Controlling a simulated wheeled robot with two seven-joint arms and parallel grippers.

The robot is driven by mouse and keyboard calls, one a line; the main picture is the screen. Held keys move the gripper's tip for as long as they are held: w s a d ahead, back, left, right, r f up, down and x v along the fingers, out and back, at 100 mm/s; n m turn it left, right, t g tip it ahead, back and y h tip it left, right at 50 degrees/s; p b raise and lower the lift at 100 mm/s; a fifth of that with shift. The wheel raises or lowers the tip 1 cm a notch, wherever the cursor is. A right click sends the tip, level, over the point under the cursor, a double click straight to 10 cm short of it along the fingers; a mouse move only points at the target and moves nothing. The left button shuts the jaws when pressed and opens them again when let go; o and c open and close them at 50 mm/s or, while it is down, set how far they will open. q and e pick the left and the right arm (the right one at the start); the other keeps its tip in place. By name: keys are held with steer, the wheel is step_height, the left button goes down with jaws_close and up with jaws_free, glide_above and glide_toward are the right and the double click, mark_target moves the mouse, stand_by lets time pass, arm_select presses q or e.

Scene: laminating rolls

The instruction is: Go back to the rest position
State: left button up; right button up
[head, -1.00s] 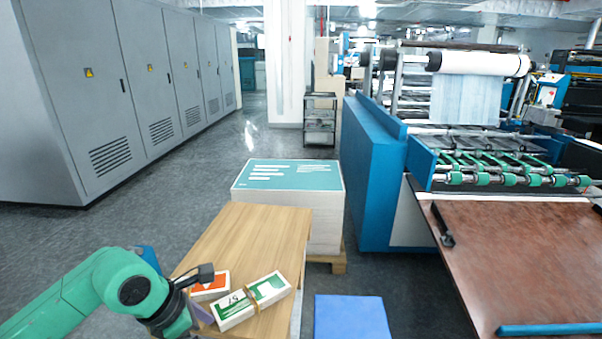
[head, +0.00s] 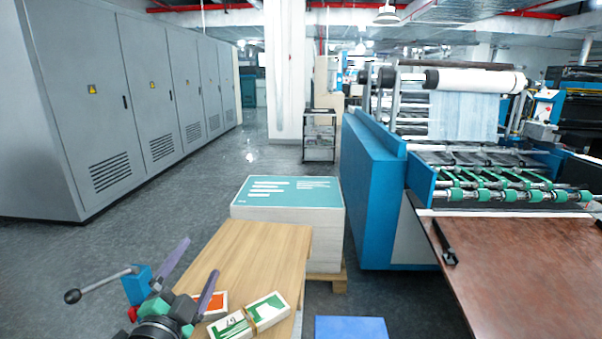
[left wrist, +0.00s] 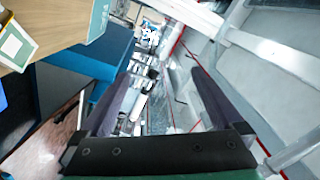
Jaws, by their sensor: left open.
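My left gripper (head: 202,255) is at the lower left of the head view, in front of the wooden table's left side. Its two dark purple fingers are spread and point up and away. In the left wrist view the same gripper (left wrist: 164,72) is open, with nothing between its fingers. An orange-and-white pack (head: 217,301) lies on the table, partly hidden by the near finger. Green-and-white packaging (head: 268,311) lies beside it, with a tan strip across its middle. My right gripper is not in view.
The wooden table (head: 255,250) stands before a pallet stack with a teal top sheet (head: 288,190). A blue laminating machine (head: 372,200) is on the right, grey cabinets (head: 95,110) on the left. A blue block (head: 137,285) with a knobbed rod shows beside my gripper. The aisle floor is clear.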

arm_select(q)
steer(key=s+a+f+n+g+y, duration=0.1)
steer(key=s+a+f+n+g, duration=0.15)
steer(key=f, duration=0.35)
steer(key=s+a+f+n+g+y, duration=0.1)
steer(key=s+f+n+g, duration=0.2)
steer(key=f, duration=0.3)
steer(key=s+a+f+n+g+y, duration=0.1)
steer(key=s+a+f+n+g, duration=0.15)
steer(key=f, duration=0.35)
steer(key=s+d+f+n+g+h, duration=0.2)
steer(key=s+d+f+n+g, duration=0.1)
steer(key=s+f+g, duration=0.65)
steer(key=s+f+p, duration=0.1)
steer(key=s+f, duration=0.2)
steer(key=f, duration=0.8)
steer(key=s+f, duration=0.2)
steer(key=f, duration=1)
steer(key=s+a+f, duration=0.3)
steer(key=s+f, duration=0.9)
steer(key=s, duration=0.4)
steer(key=shift+s+f+m+p, duration=0.3)
steer(key=shift+f+p, duration=0.1)
steer(key=shift+g, duration=0.25)
